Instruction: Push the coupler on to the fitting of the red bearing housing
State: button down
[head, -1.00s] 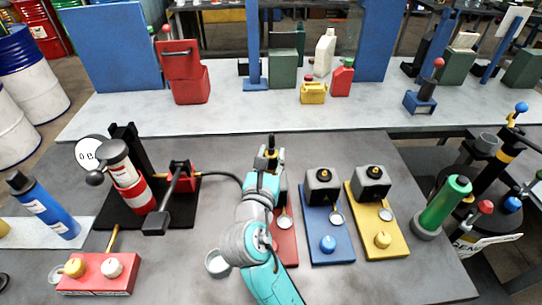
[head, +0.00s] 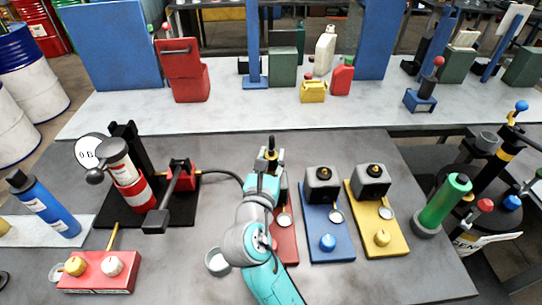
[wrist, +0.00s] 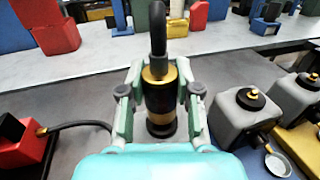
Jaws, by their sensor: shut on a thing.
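My gripper (head: 270,164) is shut on the coupler (wrist: 159,96), a black cylinder with a brass band. The coupler is upright between the fingers in the wrist view, and a black hose (wrist: 158,30) arches from its top. A dark round collar (wrist: 161,129) shows directly below it; I cannot tell whether the coupler is seated on the fitting there. The red bearing housing's base plate (head: 286,242) shows beside my arm in the head view, with a small round gauge or cup (head: 284,219). My arm and gripper hide the housing's block and fitting.
The blue-plate housing (head: 327,235) and yellow-plate housing (head: 381,225) stand close to the right. A grease pump (head: 130,180) is at left, with the hose (head: 222,173) running from its red block (head: 181,174). A red box with two knobs (head: 98,275) lies front left.

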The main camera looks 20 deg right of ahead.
jog(key=shift+f, duration=0.45)
jog(key=c, duration=0.7)
grip_release()
jog(key=v, duration=1.2)
jog(key=shift+s+f, duration=0.1)
